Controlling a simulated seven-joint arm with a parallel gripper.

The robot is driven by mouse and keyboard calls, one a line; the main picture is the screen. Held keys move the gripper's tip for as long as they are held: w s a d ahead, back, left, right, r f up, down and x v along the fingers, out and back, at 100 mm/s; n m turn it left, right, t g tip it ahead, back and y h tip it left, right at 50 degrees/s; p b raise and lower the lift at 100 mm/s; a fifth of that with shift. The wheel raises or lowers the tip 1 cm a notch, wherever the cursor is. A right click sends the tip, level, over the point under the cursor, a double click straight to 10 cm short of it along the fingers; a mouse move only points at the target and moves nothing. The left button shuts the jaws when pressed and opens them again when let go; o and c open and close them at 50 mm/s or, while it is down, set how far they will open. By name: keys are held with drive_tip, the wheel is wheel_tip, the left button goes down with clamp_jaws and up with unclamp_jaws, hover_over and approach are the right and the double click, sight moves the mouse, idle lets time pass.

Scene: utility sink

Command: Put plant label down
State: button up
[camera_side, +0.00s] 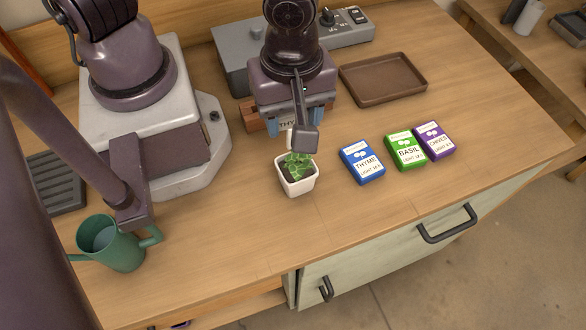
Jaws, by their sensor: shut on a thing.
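My gripper (291,120) points down behind the potted plant, with its blue-tipped fingers shut on a plant label (287,125). A white piece, perhaps the label's lower end, shows just above the plant's leaves. The small white square pot (297,184) holds dark soil and a green plant (298,164). I cannot tell whether the label touches the pot or the soil.
Blue thyme (362,162), green basil (405,151) and purple chives (434,141) packets lie right of the pot. An empty brown tray (383,97) lies behind them. A green watering can (118,250) stands front left. A grey box (235,62) stands behind. The front counter is clear.

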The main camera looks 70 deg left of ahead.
sight(296, 175)
drive_tip(key=shift+w+n, duration=0.1)
drive_tip(key=shift+n, duration=0.4)
drive_tip(key=shift+f, duration=4)
drive_tip(key=shift+f, duration=0.1)
drive_tip(key=o, duration=0.9)
